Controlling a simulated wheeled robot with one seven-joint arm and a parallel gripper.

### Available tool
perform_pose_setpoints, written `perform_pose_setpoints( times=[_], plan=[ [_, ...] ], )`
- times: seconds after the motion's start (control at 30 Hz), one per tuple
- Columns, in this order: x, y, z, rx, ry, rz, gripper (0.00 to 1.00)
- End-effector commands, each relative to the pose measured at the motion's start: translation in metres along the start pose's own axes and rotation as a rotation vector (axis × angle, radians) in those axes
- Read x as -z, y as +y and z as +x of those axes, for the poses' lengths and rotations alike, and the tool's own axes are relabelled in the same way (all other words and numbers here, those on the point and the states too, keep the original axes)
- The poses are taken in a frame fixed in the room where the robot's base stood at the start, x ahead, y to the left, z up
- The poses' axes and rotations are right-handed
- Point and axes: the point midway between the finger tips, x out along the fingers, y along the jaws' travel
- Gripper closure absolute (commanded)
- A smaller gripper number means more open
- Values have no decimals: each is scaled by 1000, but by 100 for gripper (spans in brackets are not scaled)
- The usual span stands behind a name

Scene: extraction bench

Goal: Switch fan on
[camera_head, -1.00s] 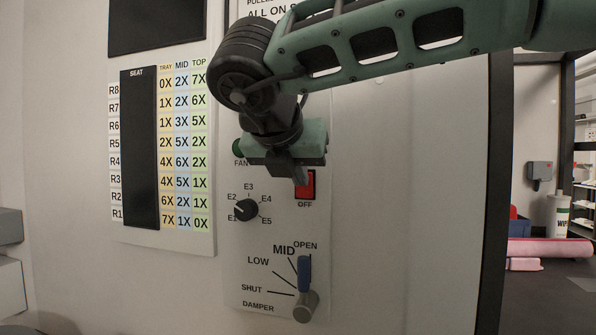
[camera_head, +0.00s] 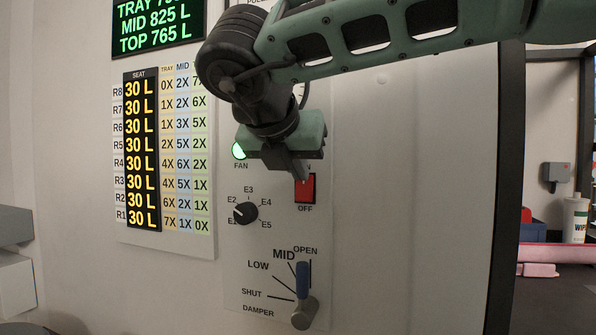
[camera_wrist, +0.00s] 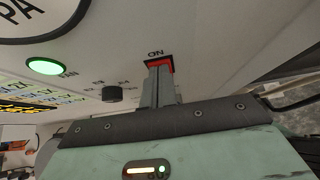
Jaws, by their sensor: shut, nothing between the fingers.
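The red fan rocker switch (camera_head: 305,188) sits on the white control panel, with OFF printed below it. In the wrist view the red switch (camera_wrist: 160,66) shows past my fingertips, with ON printed at its other end. My gripper (camera_head: 298,176) is shut and empty, its fingertips at the upper part of the switch; they appear to touch it and hide part of it. In the wrist view my shut gripper (camera_wrist: 160,75) overlaps the switch. The FAN lamp (camera_head: 239,150) glows green, partly behind my gripper, and also shows lit in the wrist view (camera_wrist: 45,66).
A black selector knob (camera_head: 245,212) marked E1 to E5 is left of and below the switch. A blue damper lever (camera_head: 303,280) points up near OPEN. A lit readout (camera_head: 158,28) and a seat display (camera_head: 141,160) are at left. The panel right of the switch is clear.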

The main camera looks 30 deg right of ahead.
Motion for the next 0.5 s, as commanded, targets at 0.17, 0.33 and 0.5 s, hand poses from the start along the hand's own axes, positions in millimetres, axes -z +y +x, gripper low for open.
perform_pose_setpoints(
  times=[0.17,0.33,0.5],
  plan=[
    [-4,0,-3,0,0,1,100],
    [-4,0,-3,-1,0,1,100],
    [-4,0,-7,-2,0,1,100]
  ],
)
